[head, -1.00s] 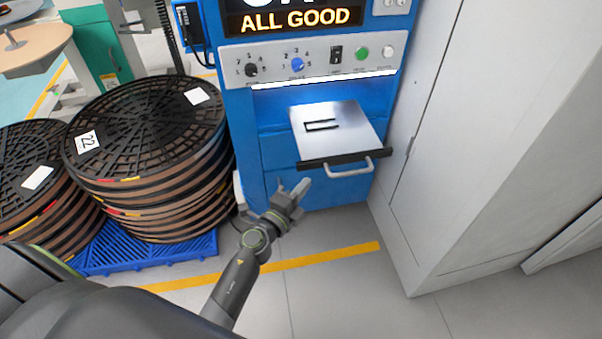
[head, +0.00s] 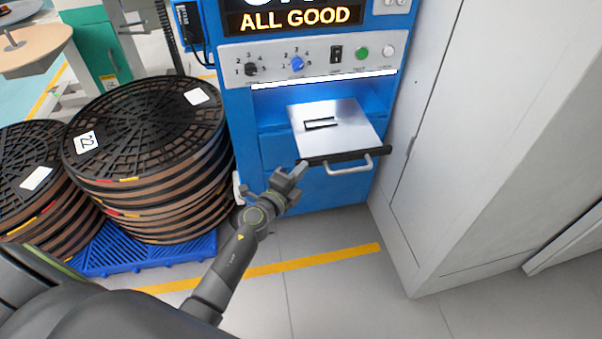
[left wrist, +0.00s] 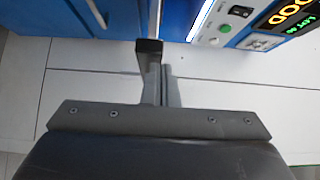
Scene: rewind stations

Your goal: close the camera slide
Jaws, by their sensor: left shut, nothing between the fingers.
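The camera slide (head: 350,135) is a flat silver tray with a dark slot, sticking out of the blue machine (head: 268,105). It has a black front bar (head: 335,158) and a silver handle (head: 352,167). My left gripper (head: 300,168) is shut and empty at the left end of the front bar, close to it or touching; I cannot tell which. In the left wrist view the shut fingers (left wrist: 160,85) point toward a dark block, likely the bar's end (left wrist: 149,46). My right gripper is not in view.
A grey cabinet (head: 480,150) stands close on the right. Stacks of black reels (head: 150,150) sit on a blue pallet (head: 150,255) at left. Knobs and buttons (head: 362,53) line the panel above the slide. The floor in front is clear, with a yellow line (head: 310,261).

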